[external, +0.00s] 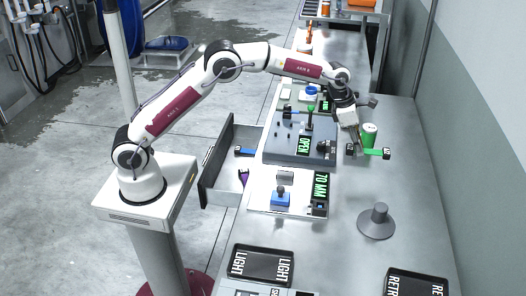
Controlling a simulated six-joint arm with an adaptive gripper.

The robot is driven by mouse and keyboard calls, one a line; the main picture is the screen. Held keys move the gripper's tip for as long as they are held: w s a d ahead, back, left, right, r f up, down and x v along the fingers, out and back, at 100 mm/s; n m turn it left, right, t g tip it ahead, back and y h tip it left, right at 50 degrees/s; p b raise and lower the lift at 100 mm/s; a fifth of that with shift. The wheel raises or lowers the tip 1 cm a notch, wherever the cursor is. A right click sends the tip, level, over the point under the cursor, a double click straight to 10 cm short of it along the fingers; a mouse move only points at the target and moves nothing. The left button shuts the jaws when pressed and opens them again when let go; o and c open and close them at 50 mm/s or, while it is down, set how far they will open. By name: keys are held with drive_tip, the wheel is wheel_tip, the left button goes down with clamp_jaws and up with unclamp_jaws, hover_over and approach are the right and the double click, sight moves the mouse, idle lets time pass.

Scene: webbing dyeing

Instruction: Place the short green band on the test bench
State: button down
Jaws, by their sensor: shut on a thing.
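A short green band (373,152) with dark ends is at my gripper (357,149), on the right side of the steel table. My gripper points down and is shut on the band near its left part. The band is roughly level; whether it touches the table cannot be told. A green can-like thing (369,134) stands just behind the band. A grey-blue unit (284,146) with a green "OPEN" display (304,145) and a green-topped lever lies left of my gripper. It may be the test bench, but no label confirms this.
A white board (262,202) with a "70 MM" display and a blue block (281,200) is nearer. A grey cone-like stand (377,222) is at right. Black "LIGHT" (262,265) and "RETRY"-like (416,284) trays lie in front. An open drawer (226,165) holds blue and purple items.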

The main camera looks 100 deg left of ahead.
hover_over(356, 176)
drive_tip(key=s, duration=0.1)
drive_tip(key=shift+s+f, duration=0.2)
drive_tip(key=shift+f, duration=2.3)
drive_tip(key=shift+f, duration=2.5)
drive_tip(key=shift+f, duration=0.1)
drive_tip(key=c, duration=1.8)
unclamp_jaws()
